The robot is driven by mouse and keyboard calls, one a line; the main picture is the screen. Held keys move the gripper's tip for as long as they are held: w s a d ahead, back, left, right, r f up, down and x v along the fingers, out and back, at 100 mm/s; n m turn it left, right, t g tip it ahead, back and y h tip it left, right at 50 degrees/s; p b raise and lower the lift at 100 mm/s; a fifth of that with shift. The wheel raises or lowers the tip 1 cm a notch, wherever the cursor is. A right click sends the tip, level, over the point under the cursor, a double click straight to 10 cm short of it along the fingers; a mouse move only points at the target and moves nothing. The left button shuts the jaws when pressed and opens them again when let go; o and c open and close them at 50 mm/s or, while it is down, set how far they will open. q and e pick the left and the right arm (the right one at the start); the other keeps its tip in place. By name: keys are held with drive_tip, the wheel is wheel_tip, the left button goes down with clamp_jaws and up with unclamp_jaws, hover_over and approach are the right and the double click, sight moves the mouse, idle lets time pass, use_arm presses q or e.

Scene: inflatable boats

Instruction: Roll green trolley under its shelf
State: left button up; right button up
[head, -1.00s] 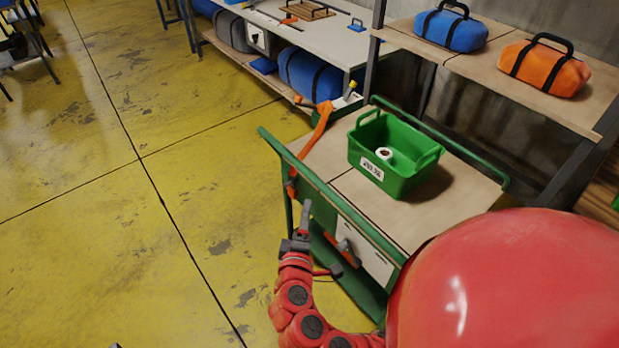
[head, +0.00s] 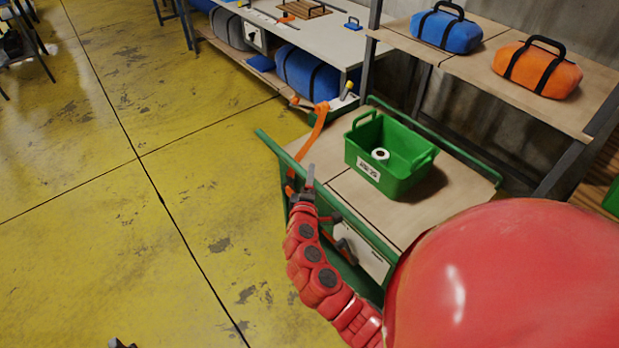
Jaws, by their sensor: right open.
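The green trolley (head: 345,198) has a wooden top and stands partly in front of the shelf (head: 490,72), which has wooden boards and dark posts. A green crate (head: 387,172) with a white roll (head: 380,154) inside sits on the trolley top. My right gripper (head: 310,178) is open at the trolley's near left side, by the green rail and the orange strap. I cannot tell whether it touches the rail. A dark gripper part (head: 122,344) at the bottom edge seems to be my left one, mostly cut off. My red body hides the trolley's near right corner.
A blue bag (head: 446,30) and an orange bag (head: 540,68) lie on the shelf board. A workbench (head: 318,40) with a blue roll (head: 306,74) below stands behind the trolley. The yellow floor (head: 110,200) on the left is clear.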

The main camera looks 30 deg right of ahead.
clamp_jaws()
idle(1.4)
